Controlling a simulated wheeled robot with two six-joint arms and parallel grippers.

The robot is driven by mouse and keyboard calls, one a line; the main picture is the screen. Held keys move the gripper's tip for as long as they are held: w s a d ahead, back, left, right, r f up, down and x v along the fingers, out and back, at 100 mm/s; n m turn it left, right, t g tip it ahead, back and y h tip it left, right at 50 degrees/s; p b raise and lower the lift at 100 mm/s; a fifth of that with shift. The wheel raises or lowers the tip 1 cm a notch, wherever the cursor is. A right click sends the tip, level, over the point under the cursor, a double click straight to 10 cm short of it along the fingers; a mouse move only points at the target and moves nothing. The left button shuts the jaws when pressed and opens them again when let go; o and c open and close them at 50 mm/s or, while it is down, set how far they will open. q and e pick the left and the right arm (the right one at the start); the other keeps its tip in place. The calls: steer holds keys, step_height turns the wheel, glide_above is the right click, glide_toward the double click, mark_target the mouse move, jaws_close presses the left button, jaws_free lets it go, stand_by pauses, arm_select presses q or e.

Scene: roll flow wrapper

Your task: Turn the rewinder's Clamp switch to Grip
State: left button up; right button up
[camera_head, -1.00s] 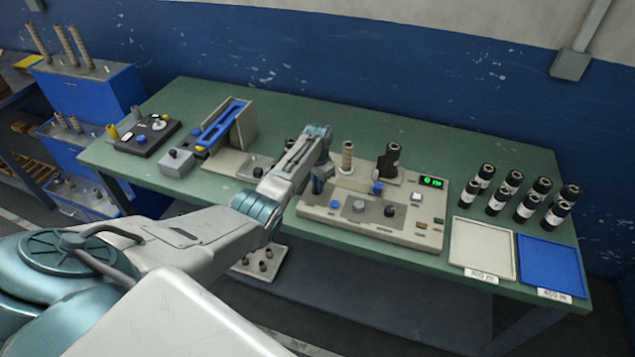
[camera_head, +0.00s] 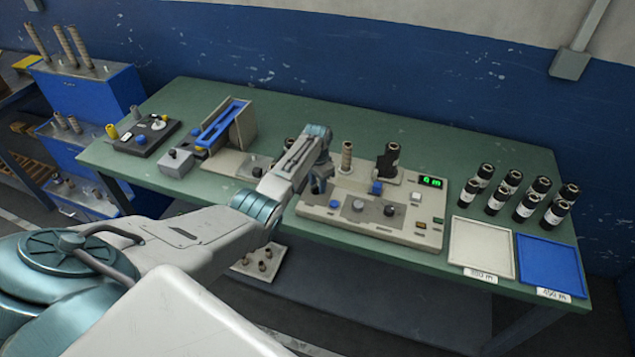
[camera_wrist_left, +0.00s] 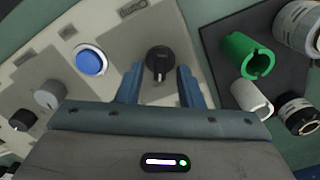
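The rewinder (camera_head: 410,228) is the beige panel unit on the green bench. In the left wrist view, a black rotary switch (camera_wrist_left: 160,62) with a pale pointer mark sits on its panel, beside a blue button (camera_wrist_left: 91,61). I take this for the Clamp switch, but its labels are too small to read. My left gripper (camera_head: 316,188) is over the left part of the rewinder and hides this switch in the head view. In the wrist view the left gripper's blue fingers (camera_wrist_left: 160,80) are apart, one on each side of the switch, with visible gaps. My right gripper is out of view.
The rewinder also carries a grey knob (camera_head: 359,205), a black knob (camera_head: 389,210), a brown core (camera_head: 347,157), a black roll (camera_head: 389,160) and a lit green display (camera_head: 431,182). Black rolls and two trays, white (camera_head: 483,250) and blue (camera_head: 550,264), are at right.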

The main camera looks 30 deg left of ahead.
mark_target(317, 186)
arm_select(q)
steer(key=shift+r, duration=0.1)
step_height(317, 186, up, 11)
steer(key=b, duration=0.2)
steer(key=shift+f, duration=0.25)
stand_by(0.4)
